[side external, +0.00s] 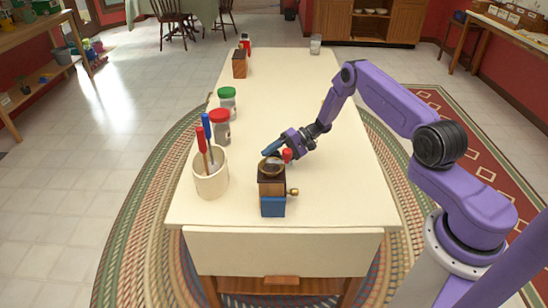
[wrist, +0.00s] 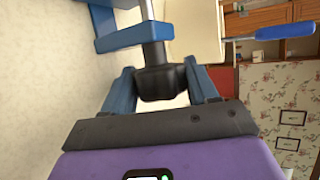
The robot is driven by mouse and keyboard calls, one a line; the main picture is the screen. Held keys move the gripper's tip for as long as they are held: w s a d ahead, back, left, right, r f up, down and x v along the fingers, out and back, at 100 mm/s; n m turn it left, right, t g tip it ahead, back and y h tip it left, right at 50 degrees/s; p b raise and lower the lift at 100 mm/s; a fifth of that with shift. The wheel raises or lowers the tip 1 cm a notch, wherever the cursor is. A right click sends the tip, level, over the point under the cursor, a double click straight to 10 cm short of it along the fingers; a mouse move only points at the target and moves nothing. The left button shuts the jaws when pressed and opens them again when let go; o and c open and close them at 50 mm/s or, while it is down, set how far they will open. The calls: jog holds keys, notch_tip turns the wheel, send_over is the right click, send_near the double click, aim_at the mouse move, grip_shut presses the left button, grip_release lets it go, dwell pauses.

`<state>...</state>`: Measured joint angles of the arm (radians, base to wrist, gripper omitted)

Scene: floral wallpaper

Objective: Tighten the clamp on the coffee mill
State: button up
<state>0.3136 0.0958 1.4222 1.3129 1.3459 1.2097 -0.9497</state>
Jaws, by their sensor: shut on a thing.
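The coffee mill (side external: 271,184) stands upright near the front of the table, a brown wooden box with a blue lower part, a brass knob on its right side and a dark top. A red knob (side external: 287,155) shows just behind its top. My gripper (side external: 276,151) is behind and above the mill, coming from the right. In the wrist view its blue fingers (wrist: 162,72) are shut on the black grip of a clamp (wrist: 160,84). A silver rod runs from that grip to a blue frame (wrist: 122,38). I cannot tell whether the clamp touches the mill.
A cream cup (side external: 210,182) with red- and blue-handled tools stands left of the mill; it also shows in the wrist view (wrist: 195,32). A red-lidded jar (side external: 221,128) and green-lidded jar (side external: 227,103) stand behind it. The table (side external: 330,205) is clear right of the mill.

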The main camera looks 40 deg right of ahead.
jog(key=m+g+h, duration=0.1)
jog(key=g+h, duration=0.1)
jog(key=h, duration=0.1)
jog(key=shift+r+g, duration=0.1)
jog(key=shift+g, duration=0.2)
jog(key=g+h, duration=0.2)
jog(key=h, duration=0.1)
jog(key=shift+w+m, duration=0.1)
jog(key=shift+m, duration=0.3)
jog(key=g+h, duration=0.2)
jog(key=shift+m+g+h, duration=0.3)
jog(key=shift+m, duration=0.1)
jog(key=shift+m+g+h, duration=0.4)
jog(key=shift+g+h, duration=0.7)
jog(key=shift+g, duration=0.1)
jog(key=o, duration=1)
jog(key=shift+c, duration=0.2)
jog(key=shift+h, duration=0.3)
